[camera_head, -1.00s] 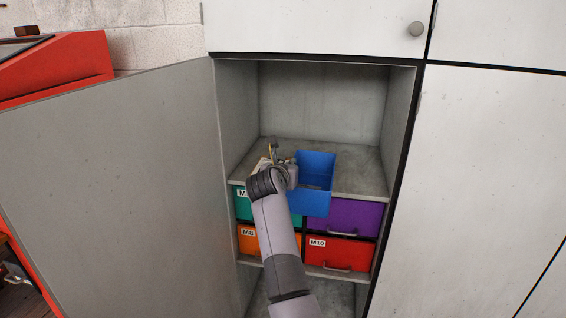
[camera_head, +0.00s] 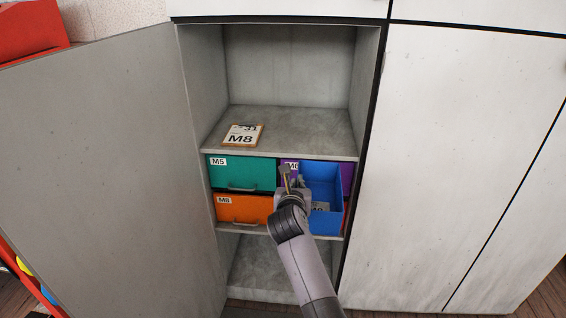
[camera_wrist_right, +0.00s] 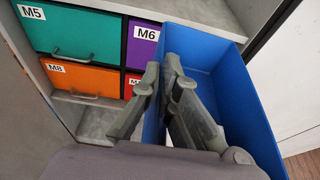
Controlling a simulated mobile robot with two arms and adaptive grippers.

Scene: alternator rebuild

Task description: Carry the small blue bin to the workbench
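The small blue bin (camera_head: 330,180) hangs in the air in front of the drawers in the open cabinet. My right gripper (camera_head: 290,178) is at its left side. In the right wrist view the fingers (camera_wrist_right: 161,68) straddle the left wall of the blue bin (camera_wrist_right: 228,75), one outside and one inside, and look shut on it. Something pale shows inside the bin, but I cannot tell what it is. My left gripper and the workbench are not in view.
A card marked M8 (camera_head: 242,135) lies on the otherwise empty upper shelf (camera_head: 300,130). Below are a teal drawer (camera_head: 240,174), an orange drawer (camera_head: 243,209) and a purple drawer (camera_wrist_right: 143,48). The open cabinet door (camera_head: 100,170) stands at the left.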

